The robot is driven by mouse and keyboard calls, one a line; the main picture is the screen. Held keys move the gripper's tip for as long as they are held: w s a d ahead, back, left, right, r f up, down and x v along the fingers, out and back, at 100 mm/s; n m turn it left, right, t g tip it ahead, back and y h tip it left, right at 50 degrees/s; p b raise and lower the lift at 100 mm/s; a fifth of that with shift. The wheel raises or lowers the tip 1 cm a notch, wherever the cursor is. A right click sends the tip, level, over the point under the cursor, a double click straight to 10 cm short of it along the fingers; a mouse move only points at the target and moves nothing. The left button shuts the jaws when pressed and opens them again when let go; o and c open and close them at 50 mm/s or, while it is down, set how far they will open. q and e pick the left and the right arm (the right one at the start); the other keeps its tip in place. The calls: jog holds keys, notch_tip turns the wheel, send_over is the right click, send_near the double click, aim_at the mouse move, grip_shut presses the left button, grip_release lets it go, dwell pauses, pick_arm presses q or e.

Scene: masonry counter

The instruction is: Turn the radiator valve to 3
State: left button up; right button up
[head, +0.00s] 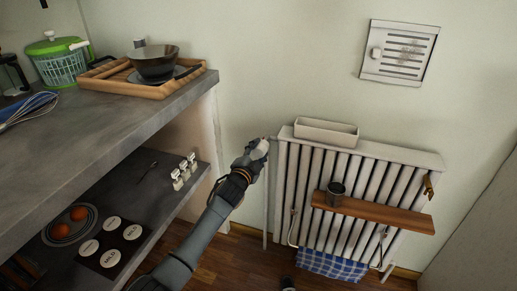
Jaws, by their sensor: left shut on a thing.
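The white ribbed radiator (360,155) stands against the wall at the right of the head view. Its valve (260,149) is a small pale knob by the radiator's upper left corner, above a thin vertical pipe. My left gripper (259,152) is shut on the valve, with the arm reaching up from the bottom of the picture. The gripper covers much of the valve, and no numbers can be read on it.
A wooden shelf (395,212) with a dark mug (335,192) crosses the radiator's front. A white trough (326,131) sits on top, and a blue checked cloth (330,264) hangs below. The grey counter (120,112) with a wooden tray (122,89) stands at left.

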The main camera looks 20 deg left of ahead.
pick_arm(q)
jog(key=n+p, duration=0.1)
jog(key=n, duration=0.1)
jog(key=shift+n, duration=0.4)
jog(key=shift+f+n+p, duration=0.1)
jog(key=shift+n+p, duration=0.2)
jog(key=shift+n, duration=0.5)
pick_arm(e)
notch_tip(320, 180, down, 6)
jog(key=shift+w+f, duration=0.15)
jog(key=shift+f, duration=0.05)
jog(key=shift+a, duration=0.1)
pick_arm(q)
jog(key=o, duration=1.2)
jog(key=shift+c, duration=0.2)
jog(key=shift+s, duration=0.1)
jog(key=s, duration=1.2)
jog(key=shift+a+r, duration=0.2)
jog(key=shift+a, duration=0.25)
